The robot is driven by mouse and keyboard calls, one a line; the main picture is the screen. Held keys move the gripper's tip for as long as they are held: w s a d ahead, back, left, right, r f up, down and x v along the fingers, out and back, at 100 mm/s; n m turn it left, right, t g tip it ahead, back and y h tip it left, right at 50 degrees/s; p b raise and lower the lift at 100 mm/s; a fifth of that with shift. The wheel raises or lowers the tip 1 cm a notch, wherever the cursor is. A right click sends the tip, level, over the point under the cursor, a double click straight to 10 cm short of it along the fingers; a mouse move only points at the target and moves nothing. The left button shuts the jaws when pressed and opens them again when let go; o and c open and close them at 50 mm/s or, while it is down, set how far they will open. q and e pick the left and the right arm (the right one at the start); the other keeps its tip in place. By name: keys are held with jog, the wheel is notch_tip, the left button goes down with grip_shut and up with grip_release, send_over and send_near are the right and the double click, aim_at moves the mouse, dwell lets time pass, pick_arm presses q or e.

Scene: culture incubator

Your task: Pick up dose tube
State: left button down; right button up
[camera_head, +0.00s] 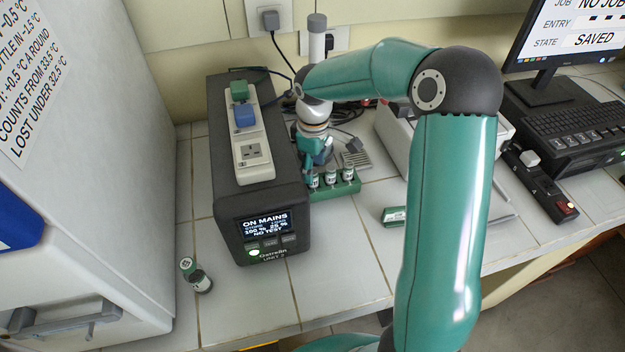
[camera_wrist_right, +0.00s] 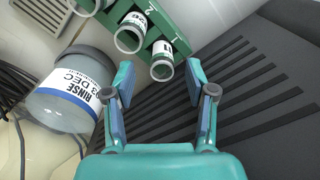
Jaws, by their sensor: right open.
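A green rack (camera_head: 347,189) stands on the tiled bench just right of the black power unit and holds several small white-labelled tubes (camera_head: 331,178). In the right wrist view, the rack (camera_wrist_right: 180,22) bears numbers. The tube by number 1 (camera_wrist_right: 162,66) lies just beyond and between my right fingertips, the tube by number 2 (camera_wrist_right: 130,36) is to its left. Which one is the dose tube I cannot tell. My right gripper (camera_head: 318,156) is beside the rack; its fingers (camera_wrist_right: 160,76) are open with nothing held. My left gripper is out of view.
The black power unit (camera_head: 272,201) stands close left of the gripper. A bottle marked RINSE (camera_wrist_right: 66,92) is left of the fingers.

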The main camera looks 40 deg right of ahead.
notch_tip(320, 180, down, 4)
jog(key=shift+s+r, duration=0.1)
jog(key=shift+r, duration=0.15)
jog(key=c, duration=0.9)
jog(key=shift+r, duration=0.1)
